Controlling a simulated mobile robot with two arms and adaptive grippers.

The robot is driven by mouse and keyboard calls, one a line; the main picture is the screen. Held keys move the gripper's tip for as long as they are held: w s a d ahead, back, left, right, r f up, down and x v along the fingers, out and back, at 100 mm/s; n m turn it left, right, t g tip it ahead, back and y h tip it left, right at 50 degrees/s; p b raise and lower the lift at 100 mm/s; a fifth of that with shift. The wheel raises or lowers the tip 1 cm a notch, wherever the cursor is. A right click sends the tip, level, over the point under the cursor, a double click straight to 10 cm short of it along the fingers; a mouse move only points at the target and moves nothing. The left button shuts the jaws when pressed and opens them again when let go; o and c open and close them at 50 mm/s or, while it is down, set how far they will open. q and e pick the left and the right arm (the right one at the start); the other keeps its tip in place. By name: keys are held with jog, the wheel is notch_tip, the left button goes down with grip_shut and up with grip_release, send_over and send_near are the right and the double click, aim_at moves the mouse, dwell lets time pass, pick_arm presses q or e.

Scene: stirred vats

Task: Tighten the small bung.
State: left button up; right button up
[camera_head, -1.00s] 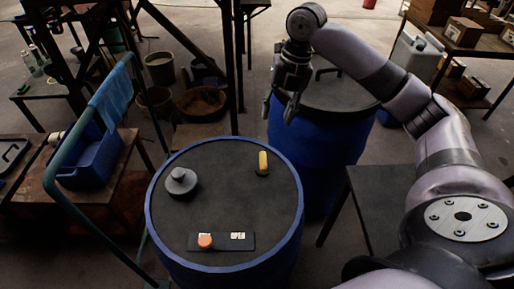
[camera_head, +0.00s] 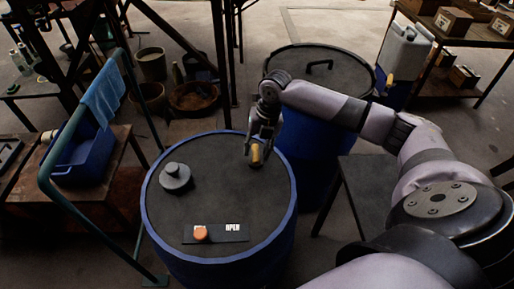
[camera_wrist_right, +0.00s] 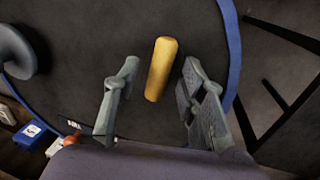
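The small bung, with a yellow grip (camera_head: 256,155), stands on the dark lid of the blue drum (camera_head: 218,199), right of the lid's centre. In the right wrist view its yellow grip (camera_wrist_right: 161,70) lies between the two fingers, with a visible gap on each side. My right gripper (camera_head: 259,150) is open and over the bung; its fingers hide part of it in the head view. It also shows in the right wrist view (camera_wrist_right: 159,66). The bung's base is hidden in the head view. My left gripper is not in view.
On the same lid stand a round grey bung (camera_head: 175,178) and a dark plate (camera_head: 216,234) marked OPEN with an orange knob (camera_head: 201,233). A second blue drum (camera_head: 310,144) stands behind. A green rail (camera_head: 84,215) runs along the left.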

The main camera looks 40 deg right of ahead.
jog(key=shift+f, duration=0.15)
jog(key=shift+c, duration=0.3)
grip_shut()
